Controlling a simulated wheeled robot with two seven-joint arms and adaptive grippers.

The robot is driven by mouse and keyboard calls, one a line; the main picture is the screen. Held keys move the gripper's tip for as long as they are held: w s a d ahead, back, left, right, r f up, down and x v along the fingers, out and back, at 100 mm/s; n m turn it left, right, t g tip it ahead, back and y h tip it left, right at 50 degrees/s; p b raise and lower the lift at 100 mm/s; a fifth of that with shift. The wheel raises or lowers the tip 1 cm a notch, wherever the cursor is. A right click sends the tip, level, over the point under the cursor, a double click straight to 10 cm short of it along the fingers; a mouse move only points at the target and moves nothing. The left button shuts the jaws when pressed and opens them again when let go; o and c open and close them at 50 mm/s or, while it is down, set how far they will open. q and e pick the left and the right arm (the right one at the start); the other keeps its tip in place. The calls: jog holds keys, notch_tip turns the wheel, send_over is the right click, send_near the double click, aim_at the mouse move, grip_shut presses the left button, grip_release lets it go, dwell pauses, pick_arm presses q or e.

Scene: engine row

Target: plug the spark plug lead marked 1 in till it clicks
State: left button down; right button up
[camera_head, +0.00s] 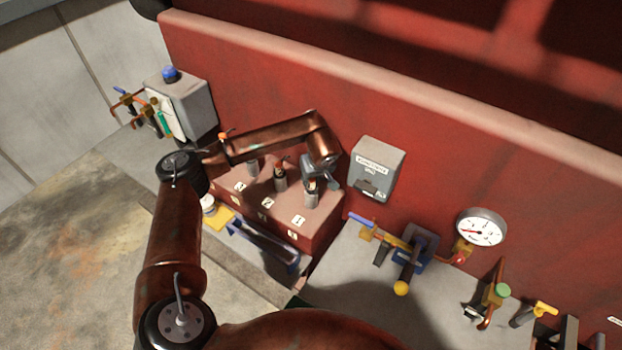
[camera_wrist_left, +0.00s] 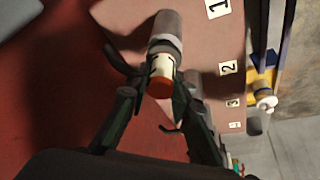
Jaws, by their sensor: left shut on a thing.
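The lead marked 1 (camera_head: 311,196) is a grey cylinder with a pale band and an orange-red top. It stands roughly upright at the near right end of the red engine block (camera_head: 322,226), beside the white label 1 (camera_head: 298,219). My left gripper (camera_head: 314,179) comes down on its upper part. In the left wrist view, the fingers of the gripper (camera_wrist_left: 160,88) are shut around the lead's banded top (camera_wrist_left: 161,75). Its grey lower part (camera_wrist_left: 167,28) reaches toward the block. I cannot tell whether it is fully seated. My right gripper is not in view.
Other leads (camera_head: 280,178) stand in a row on the block. A grey wall box (camera_head: 377,168) is close to the right of my left gripper. A blue-handled valve (camera_head: 362,220) and a gauge (camera_head: 481,229) are further right. A blue and yellow tool (camera_head: 262,243) lies in front.

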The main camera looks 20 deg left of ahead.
pick_arm(q)
jog(key=shift+f+b, duration=0.3)
jog(key=shift+f, duration=0.05)
dwell(0.3)
jog(key=shift+f+b, duration=0.3)
jog(key=shift+f, duration=0.15)
jog(key=c, duration=1.6)
grip_release()
jog(key=shift+r, duration=0.15)
jog(key=v, duration=1.2)
jog(key=shift+w, duration=0.1)
